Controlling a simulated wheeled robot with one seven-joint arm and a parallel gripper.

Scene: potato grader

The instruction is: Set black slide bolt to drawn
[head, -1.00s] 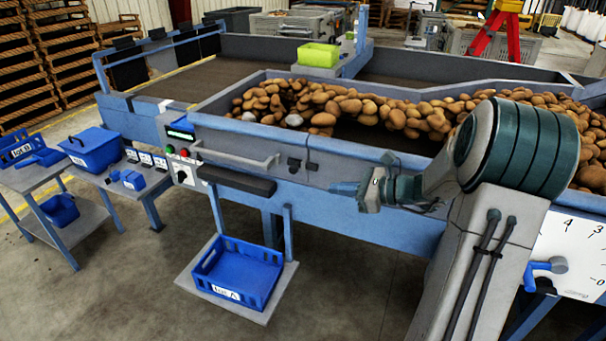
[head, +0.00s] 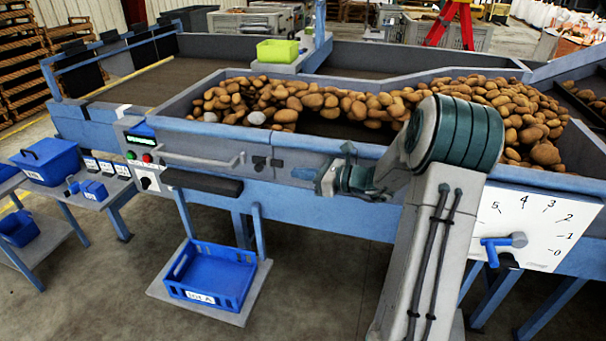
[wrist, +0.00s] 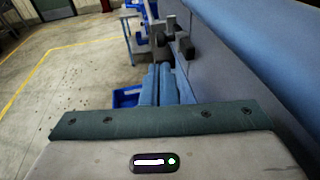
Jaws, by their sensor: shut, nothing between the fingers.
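The black slide bolt (head: 260,163) is a small dark fitting on the grey front panel of the grader, right of the long grey handle. In the wrist view its dark parts (wrist: 187,48) stand out from the panel just beyond my fingertips. My gripper (head: 302,173) is to the right of the bolt and slightly lower, pointing left along the panel. In the wrist view my blue fingers (wrist: 158,80) are together and empty. A gap appears between fingertips and bolt, and I cannot tell how far the bolt is drawn.
A grey bar handle (head: 200,160) and a black padded bar (head: 203,182) lie left of the bolt. A blue crate (head: 210,277) sits on a low shelf below. A dial plate with a blue lever (head: 495,245) is right of my arm. Open floor lies in front.

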